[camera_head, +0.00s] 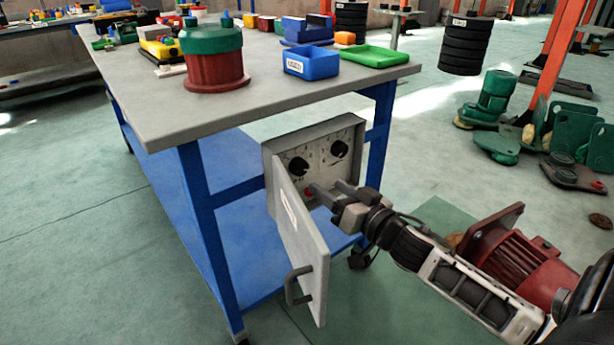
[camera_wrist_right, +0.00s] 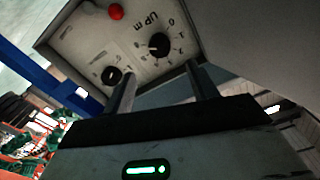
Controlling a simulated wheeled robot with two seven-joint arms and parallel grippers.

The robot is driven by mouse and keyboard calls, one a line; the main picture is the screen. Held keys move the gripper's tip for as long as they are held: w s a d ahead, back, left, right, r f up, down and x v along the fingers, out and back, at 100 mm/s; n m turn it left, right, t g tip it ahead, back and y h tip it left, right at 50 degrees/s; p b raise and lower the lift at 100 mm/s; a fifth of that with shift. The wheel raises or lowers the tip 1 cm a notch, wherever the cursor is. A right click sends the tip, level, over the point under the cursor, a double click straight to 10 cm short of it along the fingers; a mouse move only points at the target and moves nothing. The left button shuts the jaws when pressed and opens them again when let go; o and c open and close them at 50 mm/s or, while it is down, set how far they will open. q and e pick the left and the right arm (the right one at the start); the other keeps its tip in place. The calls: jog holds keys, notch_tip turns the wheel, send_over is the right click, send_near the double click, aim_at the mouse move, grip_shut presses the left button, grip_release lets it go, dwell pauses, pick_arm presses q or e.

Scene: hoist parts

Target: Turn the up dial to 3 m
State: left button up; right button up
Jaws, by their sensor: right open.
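The grey control box (camera_head: 320,160) hangs under the table's front edge with its door (camera_head: 300,240) swung open. It has two black dials and a red button (camera_head: 309,190). The up dial (camera_head: 298,165) is the one nearer the door. In the right wrist view the up dial (camera_wrist_right: 160,45) sits beside the "UP m" lettering, with scale marks around it; its exact setting is hard to read. The other dial (camera_head: 339,149) also shows in that view (camera_wrist_right: 113,75). My right gripper (camera_head: 330,190) is open and empty in front of the box's lower part, apart from the dials. My left gripper is out of view.
The open door with its handle (camera_head: 297,285) stands close left of my right gripper. The tabletop (camera_head: 290,102) overhangs above, with a blue bin (camera_head: 312,63) and a green tray (camera_head: 371,56) on it. A red motor (camera_head: 515,265) is on the floor at right.

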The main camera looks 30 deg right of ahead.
aim_at(303, 168)
jog(key=w, duration=0.5)
jog(key=w+b, duration=0.1)
jog(key=w, duration=0.2)
jog(key=shift+a, duration=0.3)
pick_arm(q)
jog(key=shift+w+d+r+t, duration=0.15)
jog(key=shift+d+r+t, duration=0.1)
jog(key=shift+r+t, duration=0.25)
pick_arm(e)
jog(key=shift+w, duration=0.25)
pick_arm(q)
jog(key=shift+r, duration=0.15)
pick_arm(e)
jog(key=c, duration=1)
